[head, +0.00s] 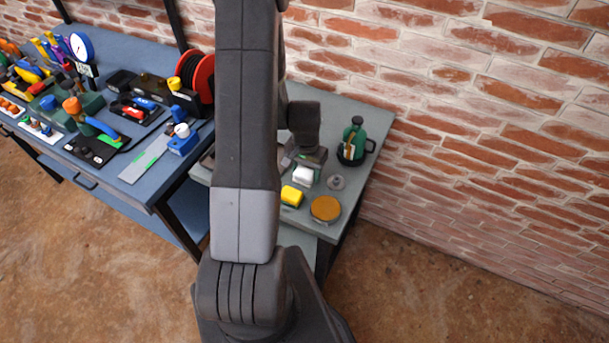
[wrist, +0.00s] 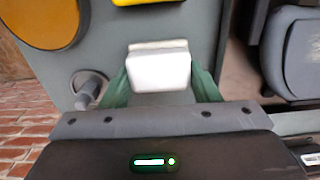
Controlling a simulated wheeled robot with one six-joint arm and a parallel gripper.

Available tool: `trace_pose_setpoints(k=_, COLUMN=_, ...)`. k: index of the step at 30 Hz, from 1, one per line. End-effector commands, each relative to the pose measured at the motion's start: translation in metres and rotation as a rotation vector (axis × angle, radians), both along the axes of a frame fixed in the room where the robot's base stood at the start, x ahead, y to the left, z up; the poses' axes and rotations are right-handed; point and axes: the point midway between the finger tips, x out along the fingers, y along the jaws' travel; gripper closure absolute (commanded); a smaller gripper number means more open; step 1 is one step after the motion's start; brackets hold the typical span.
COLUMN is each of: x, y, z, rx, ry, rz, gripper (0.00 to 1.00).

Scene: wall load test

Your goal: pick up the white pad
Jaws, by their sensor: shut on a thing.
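The white pad (wrist: 159,70) is a small white block between the green fingers of my gripper (wrist: 159,84) in the wrist view. My gripper is shut on it, one finger against each side. In the head view the white pad (head: 303,175) shows just below my gripper (head: 305,163), over the small grey-green table. I cannot tell whether the pad touches the tabletop.
A yellow block (head: 291,196), a round orange-brown disc (head: 325,209) and a grey knobbed part (head: 336,182) are close by on the small table (head: 372,128). A green bottle (head: 354,140) stands at the back near the brick wall. A cluttered blue workbench (head: 165,189) is at left.

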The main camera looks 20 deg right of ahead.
Motion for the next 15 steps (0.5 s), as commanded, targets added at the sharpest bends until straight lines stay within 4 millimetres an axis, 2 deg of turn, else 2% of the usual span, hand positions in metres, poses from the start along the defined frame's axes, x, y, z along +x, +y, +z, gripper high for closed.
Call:
trace_pose_setpoints(k=8, x=0.0, y=0.0, z=0.002, rx=-0.001, ry=-0.001, rz=0.0, gripper=0.7)
trace_pose_setpoints(k=15, x=0.001, y=0.0, z=0.02, rx=-0.002, ry=-0.003, rz=0.0, gripper=0.7)
